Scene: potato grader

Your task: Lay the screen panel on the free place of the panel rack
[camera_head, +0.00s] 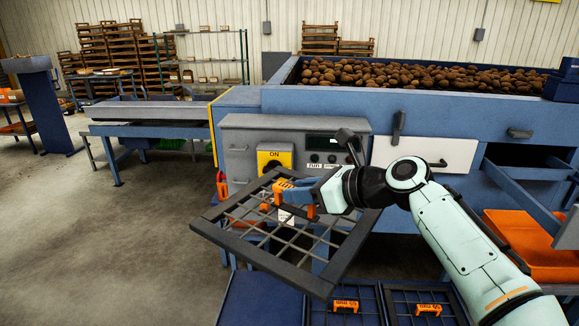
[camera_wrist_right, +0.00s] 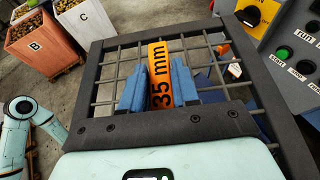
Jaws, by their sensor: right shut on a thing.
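My right gripper (camera_head: 296,197) is shut on the orange handle (camera_wrist_right: 158,75) of the screen panel (camera_head: 262,262), a dark square frame with a wire grid. The handle reads "35 mm" in the right wrist view, between the blue fingers (camera_wrist_right: 153,88). The panel is held in the air, tilted, in front of the machine. The blue panel rack (camera_head: 258,303) is at the bottom of the head view, partly cut off. Two panels with orange handles lie in it, a middle one (camera_head: 345,305) and a right one (camera_head: 428,309). Its left place looks bare. My left gripper is not in view.
The blue grader (camera_head: 440,105) with its potato bed and control panel (camera_head: 240,150) stands close behind the held panel. An orange bin (camera_head: 530,245) is at the right. Crates B (camera_wrist_right: 38,45) and C (camera_wrist_right: 85,22) show in the wrist view. Floor at left is clear.

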